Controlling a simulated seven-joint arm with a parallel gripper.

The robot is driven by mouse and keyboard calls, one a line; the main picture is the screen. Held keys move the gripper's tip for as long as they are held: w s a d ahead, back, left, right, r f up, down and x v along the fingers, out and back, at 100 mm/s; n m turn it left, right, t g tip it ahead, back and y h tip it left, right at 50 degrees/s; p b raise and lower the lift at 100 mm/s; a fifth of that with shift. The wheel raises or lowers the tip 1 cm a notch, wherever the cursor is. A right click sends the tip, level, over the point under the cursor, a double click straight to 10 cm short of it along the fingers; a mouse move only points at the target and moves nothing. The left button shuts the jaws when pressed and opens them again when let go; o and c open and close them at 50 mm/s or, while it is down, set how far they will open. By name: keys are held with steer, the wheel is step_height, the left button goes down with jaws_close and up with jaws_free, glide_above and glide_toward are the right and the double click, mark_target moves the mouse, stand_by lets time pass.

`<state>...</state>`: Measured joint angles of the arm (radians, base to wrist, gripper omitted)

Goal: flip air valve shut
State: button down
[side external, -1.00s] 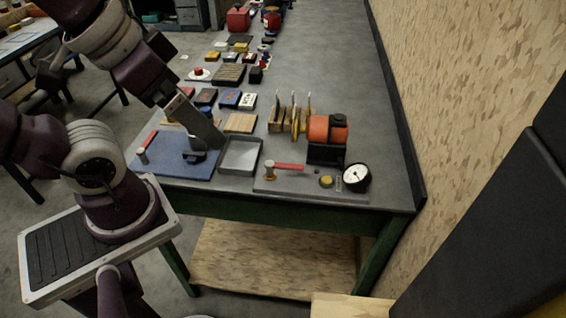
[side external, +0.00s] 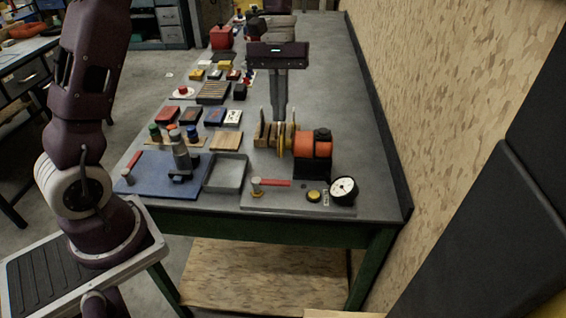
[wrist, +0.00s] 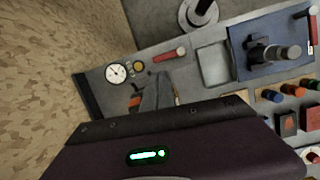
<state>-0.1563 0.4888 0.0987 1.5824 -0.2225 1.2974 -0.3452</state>
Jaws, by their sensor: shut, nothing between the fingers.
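A valve with a red lever (side external: 275,183) on a short post stands on a grey plate near the bench's front edge. Its lever lies level, pointing right in the side view; it also shows in the wrist view (wrist: 168,54). A second red lever (side external: 135,160) on a post stands at the left end of the blue mat, also at the wrist view's right edge (wrist: 313,30). Which is the air valve I cannot tell.
A white gauge (side external: 343,190) and yellow button (side external: 314,196) sit right of the near lever. An empty grey tray (side external: 226,174) and a grey device (side external: 180,155) on the blue mat (side external: 150,183) lie left.

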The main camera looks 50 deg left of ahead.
steer(key=shift+n+g+h, duration=0.3)
steer(key=shift+n+g, duration=0.3)
steer(key=w+f, duration=0.1)
steer(key=a+f, duration=0.1)
steer(key=f, duration=0.1)
steer(key=w+f, duration=0.1)
steer(key=f, duration=0.1)
steer(key=shift+w+a, duration=0.15)
steer(key=shift+w, duration=0.15)
steer(key=x, duration=1)
